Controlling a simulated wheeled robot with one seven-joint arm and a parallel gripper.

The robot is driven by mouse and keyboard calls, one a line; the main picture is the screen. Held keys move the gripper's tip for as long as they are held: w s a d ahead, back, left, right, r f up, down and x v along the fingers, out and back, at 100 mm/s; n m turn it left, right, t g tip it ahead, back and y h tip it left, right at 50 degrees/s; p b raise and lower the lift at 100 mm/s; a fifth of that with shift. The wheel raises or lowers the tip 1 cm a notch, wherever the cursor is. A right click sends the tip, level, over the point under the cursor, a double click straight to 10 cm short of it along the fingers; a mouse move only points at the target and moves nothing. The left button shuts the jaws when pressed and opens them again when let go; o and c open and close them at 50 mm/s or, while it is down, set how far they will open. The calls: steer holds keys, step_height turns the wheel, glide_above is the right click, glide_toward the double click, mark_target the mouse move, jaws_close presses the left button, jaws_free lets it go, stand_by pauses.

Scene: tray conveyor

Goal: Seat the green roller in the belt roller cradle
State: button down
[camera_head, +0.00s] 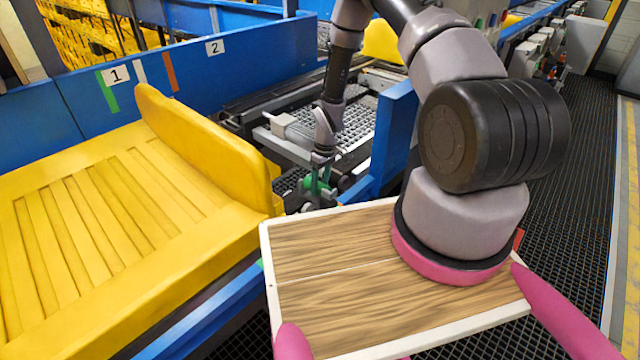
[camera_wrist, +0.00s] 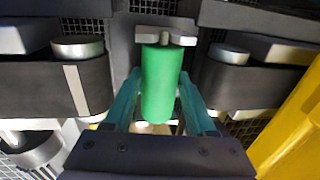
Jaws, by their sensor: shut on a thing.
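The green roller (camera_wrist: 161,85) is between the two teal fingers of my gripper (camera_wrist: 158,78) in the wrist view. My gripper is shut on it. The roller's far end is at a pair of light grey blocks (camera_wrist: 150,40), which look like the belt roller cradle; I cannot tell whether the roller touches them or rests in them. In the head view my gripper (camera_head: 318,186) points down over the dark conveyor gap, just right of the yellow tray. The roller and cradle are too small and covered there to tell apart.
Dark side housings with silver caps (camera_wrist: 78,47) flank the roller closely. A yellow slatted tray (camera_head: 90,220) stands at left, with blue side walls (camera_head: 220,60) behind. A blue post (camera_head: 396,130) stands right of my gripper. My wooden-topped base (camera_head: 340,270) is in front.

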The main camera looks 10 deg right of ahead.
steer(key=shift+f, duration=0.25)
steer(key=shift+c, duration=0.7)
jaws_free()
step_height(320, 180, up, 11)
steer(key=d, duration=0.1)
steer(key=shift+w+d, duration=0.15)
steer(key=shift+w, duration=0.3)
steer(key=shift+f, duration=0.1)
